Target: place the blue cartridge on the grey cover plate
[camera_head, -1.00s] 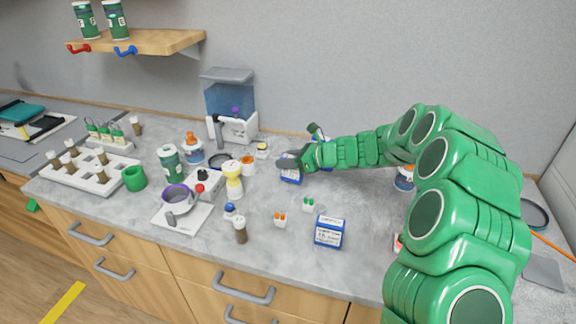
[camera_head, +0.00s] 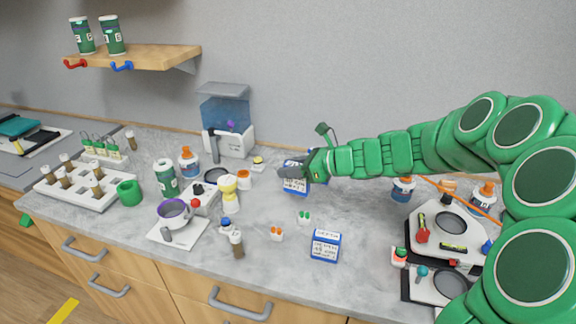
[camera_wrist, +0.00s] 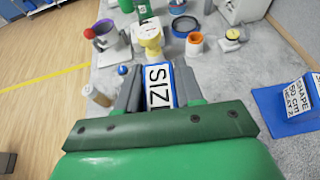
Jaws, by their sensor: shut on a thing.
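A blue cartridge (camera_head: 295,185) with a white label stands upright on the counter at the middle, below my gripper (camera_head: 290,168). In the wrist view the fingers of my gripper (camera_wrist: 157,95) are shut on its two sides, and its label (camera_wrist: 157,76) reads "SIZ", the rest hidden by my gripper. I cannot tell whether it is still touching the counter. Another blue labelled box (camera_head: 325,246) stands nearer the front, and one more (camera_head: 318,168) is partly hidden behind my gripper. I cannot surely pick out the grey cover plate.
A white device (camera_head: 432,217) with a dark round window stands at the right, partly behind my arm. A white pan scale (camera_head: 180,228), yellow-and-white funnel piece (camera_head: 228,190) and vial rack (camera_head: 70,196) crowd the left. The counter between the front box and the device is mostly clear.

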